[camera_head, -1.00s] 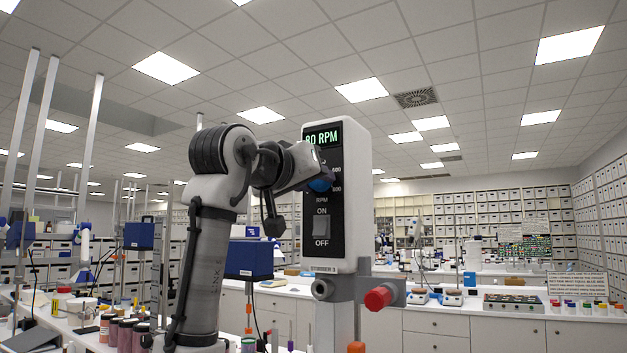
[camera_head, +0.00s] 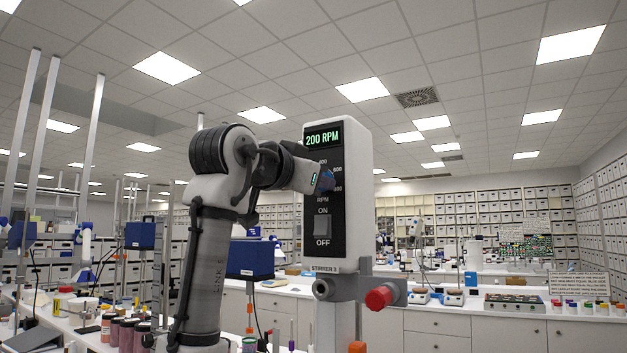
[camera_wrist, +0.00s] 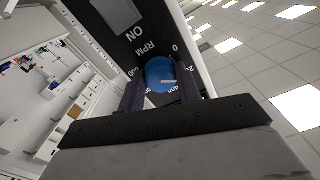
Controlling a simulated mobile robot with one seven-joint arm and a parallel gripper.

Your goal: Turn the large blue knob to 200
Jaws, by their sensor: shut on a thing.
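The large blue knob (camera_wrist: 160,74) sits on the dark front panel of the stirrer, between the display and the switch. My gripper (camera_wrist: 160,90) is shut on the knob, with one finger on each side in the wrist view. In the head view the gripper hides most of the knob (camera_head: 327,180). The stirrer's display (camera_head: 323,137) reads 200 RPM in green. A pale pointer line shows on the knob's face in the wrist view. The ON/OFF rocker switch (camera_head: 323,226) is below the knob.
The white stirrer housing (camera_head: 357,190) is clamped on a stand. A red clamp knob (camera_head: 379,298) sticks out at its lower right. A blue box-shaped unit (camera_head: 249,259) stands behind my arm. Several jars (camera_head: 125,332) stand at the lower left.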

